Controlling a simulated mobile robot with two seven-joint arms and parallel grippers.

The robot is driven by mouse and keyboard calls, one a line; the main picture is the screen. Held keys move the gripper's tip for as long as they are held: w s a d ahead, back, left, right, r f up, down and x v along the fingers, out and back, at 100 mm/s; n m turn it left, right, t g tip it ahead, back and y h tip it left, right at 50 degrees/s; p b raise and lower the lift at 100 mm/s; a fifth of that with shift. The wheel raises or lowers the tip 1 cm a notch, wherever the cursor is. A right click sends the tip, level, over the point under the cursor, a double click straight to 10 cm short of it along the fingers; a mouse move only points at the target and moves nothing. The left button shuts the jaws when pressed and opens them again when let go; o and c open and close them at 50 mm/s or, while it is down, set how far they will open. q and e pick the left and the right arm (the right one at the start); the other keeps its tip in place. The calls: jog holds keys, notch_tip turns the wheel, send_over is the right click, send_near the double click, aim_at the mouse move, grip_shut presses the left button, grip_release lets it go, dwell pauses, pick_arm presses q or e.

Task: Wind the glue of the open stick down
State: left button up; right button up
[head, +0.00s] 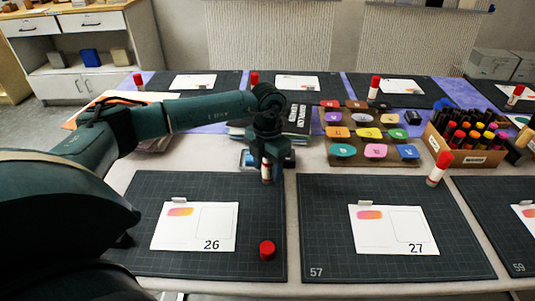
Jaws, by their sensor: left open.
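The open glue stick (266,173) stands upright near the top right corner of the left cutting mat (150,255). It has a white body and no cap on it. A red cap (267,250) lies near that mat's lower right corner. My left gripper (266,160) points down over the stick from above. Its jaws are open around or just above the stick's top, and they partly hide it. I cannot tell whether they touch it. The glue at the stick's top is hidden. My right gripper is not in view.
Card 26 (195,238) lies on the left mat.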

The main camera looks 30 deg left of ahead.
pick_arm(q)
jog(key=shift+f, duration=0.35)
jog(key=shift+c, duration=0.3)
jog(key=c, duration=0.9)
